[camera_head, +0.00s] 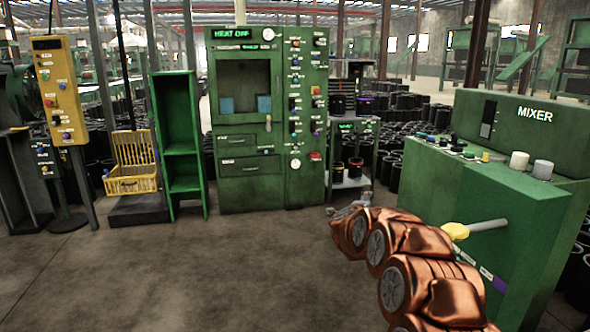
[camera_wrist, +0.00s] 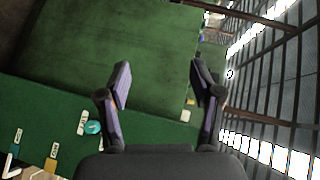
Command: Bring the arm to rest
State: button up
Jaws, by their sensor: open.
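My copper-coloured arm (camera_head: 405,262) reaches out from the lower right of the head view, low in front of the mixer. My gripper (camera_head: 346,209) is at its far end, small and partly hidden by the arm, over the floor in front of the green cabinet. In the wrist view my gripper (camera_wrist: 160,84) has its two dark fingers spread wide with nothing between them. A green panel (camera_wrist: 130,45) lies beyond the fingers. The wrist picture is turned on its side, with the roof at the right.
The green mixer (camera_head: 490,195) with a yellow-hubbed lever (camera_head: 480,227) stands close to my arm. The heating cabinet (camera_head: 245,185), a green shelf (camera_head: 180,140), a yellow basket (camera_head: 132,180) and a small stand with black sleeves (camera_head: 350,180) line the back. The left floor (camera_head: 170,280) is clear.

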jog(key=s+a+r+n+g+y+p, duration=0.2)
jog(key=s+a+r+n+y+p, duration=0.5)
jog(key=s+a+r+n+y, duration=0.5)
jog(key=s+a+r+n+g+h+p, duration=0.1)
jog(key=s+a+p, duration=0.15)
jog(key=s, duration=0.25)
jog(key=s+a+r+n+g+p, duration=0.1)
jog(key=s+a+g, duration=0.15)
jog(key=s, duration=0.35)
jog(key=s+d+n+g+h+p, duration=0.1)
jog(key=s+d+n+g+p, duration=0.1)
jog(key=s, duration=1.2)
jog(key=s+d+n+g+h+p, duration=0.1)
jog(key=s+d+g+p, duration=0.3)
jog(key=s, duration=1.1)
jog(key=s+d+n+g+h+p, duration=0.2)
jog(key=s+d, duration=0.4)
jog(key=s, duration=0.8)
jog(key=shift+s+r+n+g+p, duration=0.35)
jog(key=shift+n+g+p, duration=0.5)
jog(key=shift+n+g, duration=0.3)
